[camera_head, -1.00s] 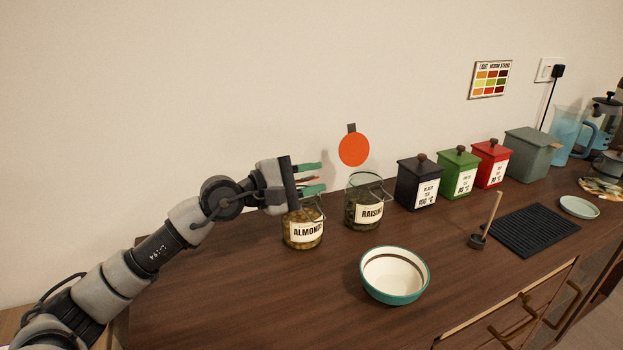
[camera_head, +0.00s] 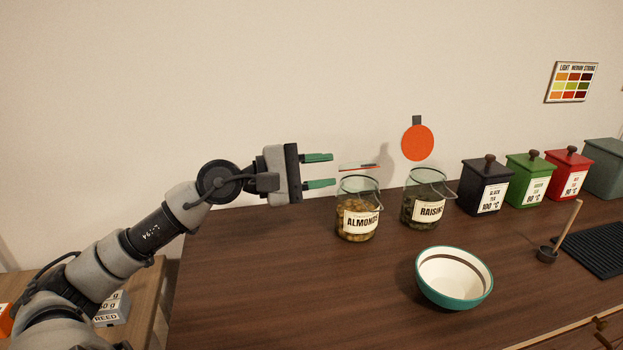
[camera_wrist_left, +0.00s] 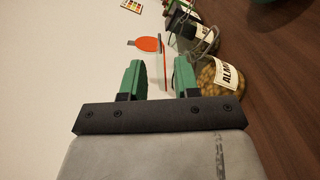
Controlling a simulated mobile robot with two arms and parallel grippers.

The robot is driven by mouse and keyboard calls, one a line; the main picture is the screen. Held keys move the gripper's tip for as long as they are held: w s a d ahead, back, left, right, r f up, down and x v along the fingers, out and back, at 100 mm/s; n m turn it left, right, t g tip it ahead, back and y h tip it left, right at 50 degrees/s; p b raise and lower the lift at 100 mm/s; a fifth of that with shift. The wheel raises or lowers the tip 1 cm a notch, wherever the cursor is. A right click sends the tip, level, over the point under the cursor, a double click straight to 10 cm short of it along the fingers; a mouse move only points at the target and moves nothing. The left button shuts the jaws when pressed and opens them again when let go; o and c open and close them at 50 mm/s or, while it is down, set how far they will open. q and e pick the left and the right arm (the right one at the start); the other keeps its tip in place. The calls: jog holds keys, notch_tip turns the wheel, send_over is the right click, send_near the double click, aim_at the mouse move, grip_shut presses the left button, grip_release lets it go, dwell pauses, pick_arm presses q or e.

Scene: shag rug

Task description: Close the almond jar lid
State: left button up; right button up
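The almond jar (camera_head: 358,220) is a round glass jar with a white ALMONDS label, standing upright near the wall. It also shows at the right of the left wrist view (camera_wrist_left: 220,82). A thin red-edged strip (camera_head: 357,167) shows edge-on just above the jar's rim; I cannot clearly tell whether it is the jar's lid. My left gripper (camera_head: 328,170) is open and empty, left of the jar's top, its green fingers pointing right. In the left wrist view its fingers (camera_wrist_left: 159,70) are apart, with the red strip seen beyond the gap between them. My right gripper is not in view.
A raisins jar (camera_head: 425,200) stands right of the almond jar. A teal bowl (camera_head: 455,283) is in front. Black (camera_head: 485,185), green (camera_head: 531,179) and red (camera_head: 569,173) canisters line the wall. An orange disc (camera_head: 418,143) hangs there. The wooden counter (camera_head: 270,270) is clear at left.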

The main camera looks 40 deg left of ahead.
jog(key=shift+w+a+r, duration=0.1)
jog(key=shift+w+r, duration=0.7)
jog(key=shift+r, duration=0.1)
